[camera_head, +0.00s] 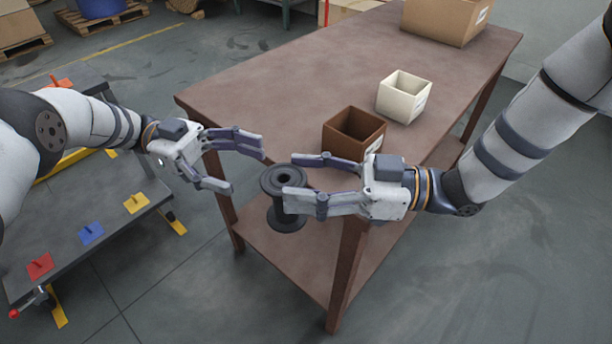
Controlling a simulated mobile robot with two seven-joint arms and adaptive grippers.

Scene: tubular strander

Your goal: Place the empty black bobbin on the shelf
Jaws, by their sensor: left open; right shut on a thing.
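The empty black bobbin (284,181) is upright near the front corner of the brown table. My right gripper (290,181) comes from the right and is shut on the bobbin, with one finger in front of it. The brown lower shelf (290,262) lies under the tabletop, and the bobbin appears in front of it in the picture. I cannot tell how far the bobbin is above the shelf. My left gripper (246,170) is open and empty, just left of the bobbin and apart from it.
The brown tabletop (290,85) carries a brown open box (354,135), a cream open box (404,96) and a cardboard box (446,18). A table leg (347,270) stands right of the bobbin. A dark rack with coloured blocks (90,233) stands at left.

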